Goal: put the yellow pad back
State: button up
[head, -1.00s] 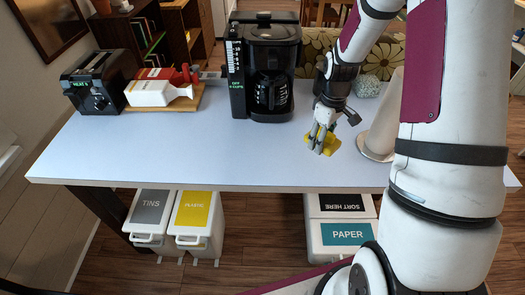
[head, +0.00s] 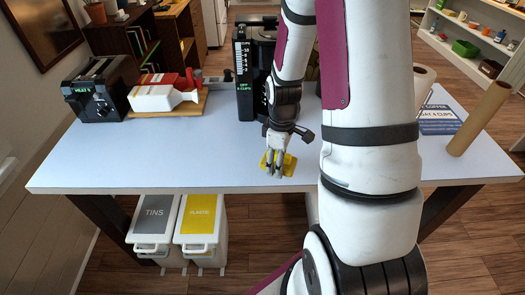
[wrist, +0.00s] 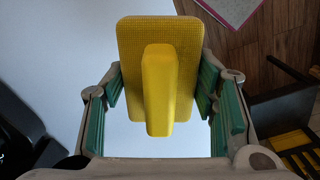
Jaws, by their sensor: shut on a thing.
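The yellow pad (head: 290,163) is held in my gripper (head: 274,172) over the front middle part of the pale table (head: 150,160). In the wrist view the pad (wrist: 128,45) is a flat, textured rectangle with a raised yellow grip (wrist: 158,90) pointing towards the camera. The green-lined fingers (wrist: 160,105) stand on both sides of it. In the head view the fingers hide part of the pad. I cannot tell whether the pad touches the table.
A black toaster (head: 100,88), a white-and-red item on a wooden board (head: 165,90) and a black coffee maker (head: 250,70) stand towards the back. A brown tube (head: 480,120) and a blue-and-white printed sheet (head: 440,120) are at the right. The table's left front is clear.

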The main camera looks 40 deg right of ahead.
jog(key=w, duration=0.2)
jog(key=w+d, duration=0.1)
jog(key=w, duration=0.2)
jog(key=w+d, duration=0.1)
jog(key=w, duration=0.2)
jog(key=shift+w+f, duration=0.1)
jog(key=shift+f, duration=0.3)
jog(key=shift+w+f+p, duration=0.15)
jog(key=shift+f+p, duration=0.1)
jog(key=shift+f, duration=0.65)
jog(key=shift+w+f+p, duration=0.15)
jog(key=shift+f+p, duration=0.05)
jog(key=shift+f, duration=0.7)
jog(key=shift+f, duration=0.1)
jog(key=o, duration=1.2)
